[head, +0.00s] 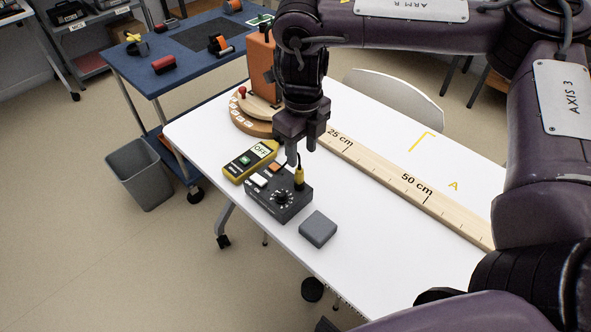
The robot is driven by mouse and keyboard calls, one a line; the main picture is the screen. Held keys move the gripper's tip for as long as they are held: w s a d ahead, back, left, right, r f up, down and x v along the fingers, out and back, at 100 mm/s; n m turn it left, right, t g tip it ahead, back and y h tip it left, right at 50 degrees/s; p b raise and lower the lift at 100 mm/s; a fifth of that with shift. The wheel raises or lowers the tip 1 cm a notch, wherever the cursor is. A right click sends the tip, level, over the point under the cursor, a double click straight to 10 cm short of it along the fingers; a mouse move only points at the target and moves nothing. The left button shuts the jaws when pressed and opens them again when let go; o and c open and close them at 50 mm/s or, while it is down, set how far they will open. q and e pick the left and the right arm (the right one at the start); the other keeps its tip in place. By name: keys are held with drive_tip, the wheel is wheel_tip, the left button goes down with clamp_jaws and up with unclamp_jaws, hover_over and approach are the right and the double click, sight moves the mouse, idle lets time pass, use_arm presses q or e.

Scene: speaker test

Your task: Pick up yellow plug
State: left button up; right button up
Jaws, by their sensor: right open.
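The yellow plug (299,179) stands upright at the far right corner of a black control box (279,203) with a dial, on the white table. A dark cord rises from its top toward my gripper. My right gripper (300,155) points down just above the plug, with its jaws open. One finger shows beside the cord; the gap to the plug is small and hard to judge. My left gripper is not in view.
A yellow meter (250,161) lies left of the box, and a grey block (318,230) lies to its right. A wooden ruler (400,182) runs behind. An orange-brown speaker-like block (261,60) on a round wooden base stands at the far left.

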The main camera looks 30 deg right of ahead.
sight(300, 169)
wheel_tip(300, 169, down, 3)
drive_tip(key=shift+a+f+b, duration=0.15)
drive_tip(key=shift+f+b, duration=0.05)
drive_tip(key=shift+b, duration=0.25)
wheel_tip(300, 169, down, 3)
drive_tip(key=shift+w+f+b, duration=0.15)
drive_tip(key=shift+f+b, duration=0.05)
drive_tip(key=shift+b, duration=0.1)
drive_tip(key=shift+f, duration=0.35)
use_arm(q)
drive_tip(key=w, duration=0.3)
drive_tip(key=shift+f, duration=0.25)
use_arm(e)
drive_tip(key=shift+c, duration=0.2)
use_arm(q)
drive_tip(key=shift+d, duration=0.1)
use_arm(e)
clamp_jaws()
